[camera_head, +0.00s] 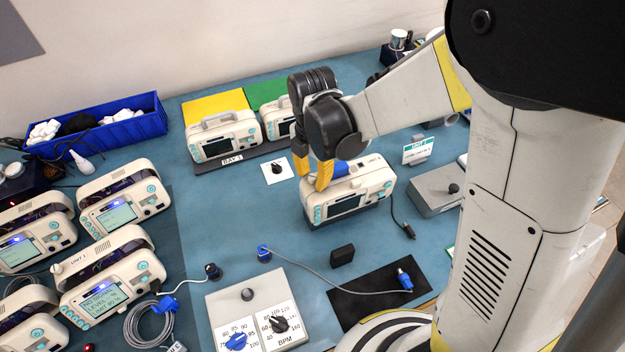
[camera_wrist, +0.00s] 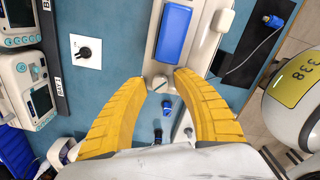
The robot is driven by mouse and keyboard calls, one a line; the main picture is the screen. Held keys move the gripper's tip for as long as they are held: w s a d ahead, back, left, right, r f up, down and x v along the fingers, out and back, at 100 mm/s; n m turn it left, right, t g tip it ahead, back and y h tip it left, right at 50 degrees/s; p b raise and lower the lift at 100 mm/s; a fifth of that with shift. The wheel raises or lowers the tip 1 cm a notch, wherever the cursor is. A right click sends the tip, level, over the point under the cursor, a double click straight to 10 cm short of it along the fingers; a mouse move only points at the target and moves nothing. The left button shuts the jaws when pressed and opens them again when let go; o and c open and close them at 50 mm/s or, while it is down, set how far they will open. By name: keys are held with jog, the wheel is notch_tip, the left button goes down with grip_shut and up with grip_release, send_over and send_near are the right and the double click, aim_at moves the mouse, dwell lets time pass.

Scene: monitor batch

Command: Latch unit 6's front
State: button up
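A cream monitor (camera_head: 362,197) stands alone on the blue bench in the head view, its screen side facing front-left. A small label on its top is too small to read, so I cannot confirm it is unit 6. In the wrist view its cream body (camera_wrist: 145,55) lies under my gripper, with a blue panel (camera_wrist: 173,33) on top. My gripper (camera_head: 312,169) is at the monitor's left end. In the wrist view my gripper (camera_wrist: 159,78) has its yellow fingers apart, with a small round grey part (camera_wrist: 159,84) of the monitor between the tips. I cannot tell whether they touch it. The latch's state is unclear.
Two monitors stand on a tray (camera_head: 243,158) behind, and several more (camera_head: 110,283) stand at left. A blue bin (camera_head: 135,128) is at back left. A grey box (camera_head: 437,190) is right of the monitor. A dial panel (camera_head: 262,318), black block (camera_head: 342,255) and cable lie in front.

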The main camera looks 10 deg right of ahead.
jog(key=shift+r, duration=0.15)
jog(key=shift+r+p, duration=0.9)
jog(key=shift+r, duration=0.25)
jog(key=shift+f, duration=0.1)
jog(key=shift+f+b, duration=1.15)
jog(key=shift+f, duration=0.1)
jog(key=shift+r, duration=0.1)
